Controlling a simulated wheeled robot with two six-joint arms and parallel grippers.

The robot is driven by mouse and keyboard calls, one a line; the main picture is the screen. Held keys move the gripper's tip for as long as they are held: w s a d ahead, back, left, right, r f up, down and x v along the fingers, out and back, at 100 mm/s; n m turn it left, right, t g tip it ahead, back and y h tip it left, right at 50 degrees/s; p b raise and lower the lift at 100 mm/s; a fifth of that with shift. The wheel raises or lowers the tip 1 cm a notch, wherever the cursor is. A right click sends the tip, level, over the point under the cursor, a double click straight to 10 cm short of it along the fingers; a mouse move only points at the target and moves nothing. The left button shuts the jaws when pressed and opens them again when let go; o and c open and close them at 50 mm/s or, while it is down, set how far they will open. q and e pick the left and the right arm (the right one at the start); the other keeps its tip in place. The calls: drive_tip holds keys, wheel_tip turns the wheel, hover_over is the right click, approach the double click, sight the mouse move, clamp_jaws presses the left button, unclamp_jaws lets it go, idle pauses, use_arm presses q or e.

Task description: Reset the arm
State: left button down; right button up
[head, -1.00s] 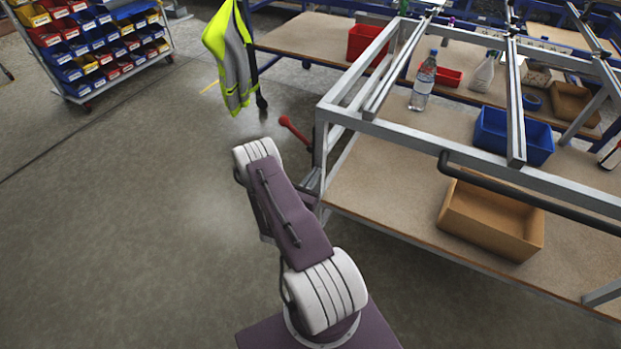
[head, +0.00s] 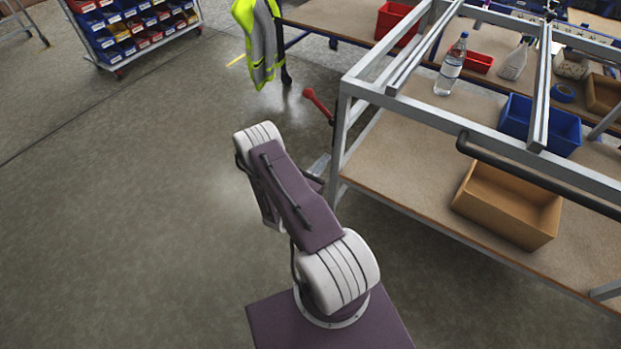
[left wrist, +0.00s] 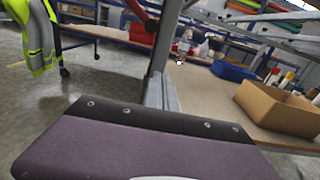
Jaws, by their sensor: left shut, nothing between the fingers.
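My left arm, with purple and white links, stands folded in the middle of the head view. My left gripper (head: 319,166) is mostly hidden behind it; only a small grey part shows beside the bench leg. It is shut and empty. In the left wrist view a purple housing of mine fills the bottom, with a grey metal piece beyond it. My right gripper is in neither view.
A metal-framed workbench (head: 400,165) is close to the right of my arm, holding a cardboard box (head: 508,205), blue bin (head: 540,125) and bottle (head: 450,65). A red-ended lever (head: 318,103) and hi-vis vest (head: 258,40) are ahead. Floor at left is clear.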

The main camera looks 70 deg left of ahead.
use_arm(q)
drive_tip(key=v, duration=0.6)
drive_tip(key=shift+s+f, duration=0.25)
drive_tip(key=shift+s, duration=0.1)
drive_tip(key=shift+d, duration=0.15)
